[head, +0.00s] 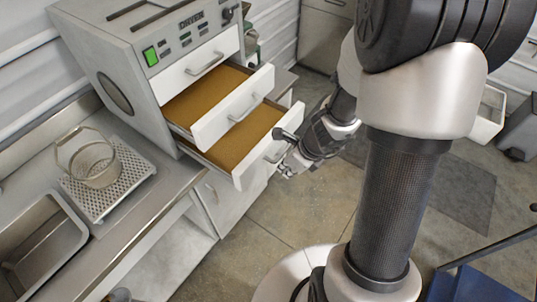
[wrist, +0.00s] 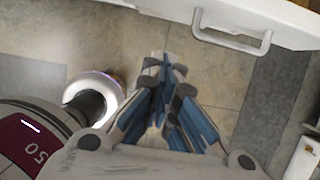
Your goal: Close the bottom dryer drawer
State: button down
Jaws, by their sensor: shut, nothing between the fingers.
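The grey dryer (head: 150,75) stands on the counter at the upper left of the head view. Its bottom drawer (head: 240,170) is pulled out and shows a brown inside. The middle drawer (head: 235,118) above it is also pulled out, and the top drawer (head: 200,66) is shut. My gripper (head: 286,171) is beside the bottom drawer's front, near its handle, which is partly hidden by my arm. In the wrist view my gripper (wrist: 166,62) is shut and empty. A white drawer front with a grey handle (wrist: 232,42) shows ahead of it, apart from the fingertips.
A white cabinet (head: 222,198) is below the drawers. The floor (head: 290,215) in front of it is clear. A blue object (head: 475,285) is at the lower right.

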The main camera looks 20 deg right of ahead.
jog(key=w+a+f+b, duration=0.4)
jog(key=w+f, duration=0.2)
jog(key=f, duration=0.2)
jog(key=shift+a+f, duration=0.2)
jog(key=shift+f, duration=0.1)
jog(key=p, duration=0.7)
send_over(232, 157)
jog(key=s, duration=0.1)
jog(key=shift+s+d, duration=0.15)
jog(key=shift+d, duration=0.1)
jog(key=shift+s+d, duration=0.2)
jog(key=shift+s, duration=0.05)
